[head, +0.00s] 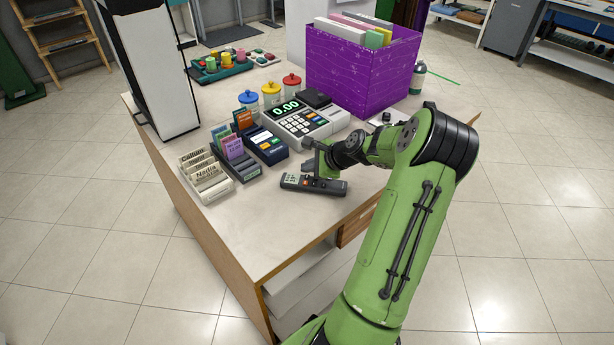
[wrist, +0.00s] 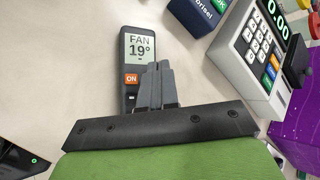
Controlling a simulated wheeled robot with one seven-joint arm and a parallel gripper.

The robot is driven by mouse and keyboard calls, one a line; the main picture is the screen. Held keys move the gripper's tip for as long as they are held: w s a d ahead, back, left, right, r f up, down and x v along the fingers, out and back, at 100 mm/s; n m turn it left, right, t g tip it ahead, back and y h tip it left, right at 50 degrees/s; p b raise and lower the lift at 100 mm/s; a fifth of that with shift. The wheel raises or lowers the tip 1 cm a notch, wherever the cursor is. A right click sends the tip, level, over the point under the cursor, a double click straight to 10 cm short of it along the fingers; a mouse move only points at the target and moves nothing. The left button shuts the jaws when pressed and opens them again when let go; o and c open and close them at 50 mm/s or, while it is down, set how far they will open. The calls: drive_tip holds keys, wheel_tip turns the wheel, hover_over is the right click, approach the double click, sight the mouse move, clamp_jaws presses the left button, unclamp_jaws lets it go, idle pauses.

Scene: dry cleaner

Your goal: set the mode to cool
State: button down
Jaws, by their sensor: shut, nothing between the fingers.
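The dark grey remote (head: 332,188) lies flat on the counter near its front edge. In the wrist view the remote (wrist: 127,92) has a lit display (wrist: 139,48) reading FAN and 19°. An orange ON button (wrist: 131,79) sits below the display. My gripper (head: 312,167) is shut and empty, over the remote's lower part. In the wrist view my gripper (wrist: 157,68) has its fingertips beside the ON button and hides the buttons under it. I cannot tell whether the fingertips touch the remote.
Behind the remote stand a cash register (head: 303,124), a card terminal (head: 264,146) and card trays (head: 207,182). A purple box (head: 362,75) with folders is at the back right. Jars with coloured lids (head: 271,93) stand behind the register. The counter (head: 240,222) is bare left of the remote.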

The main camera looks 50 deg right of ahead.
sight(310, 180)
drive_tip(key=shift+f, duration=0.15)
drive_tip(key=shift+f, duration=0.3)
drive_tip(key=shift+f, duration=0.35)
idle(0.5)
drive_tip(key=shift+r+p, duration=0.8)
drive_tip(key=shift+p, duration=0.05)
wheel_tip(310, 180, up, 5)
drive_tip(key=p, duration=0.5)
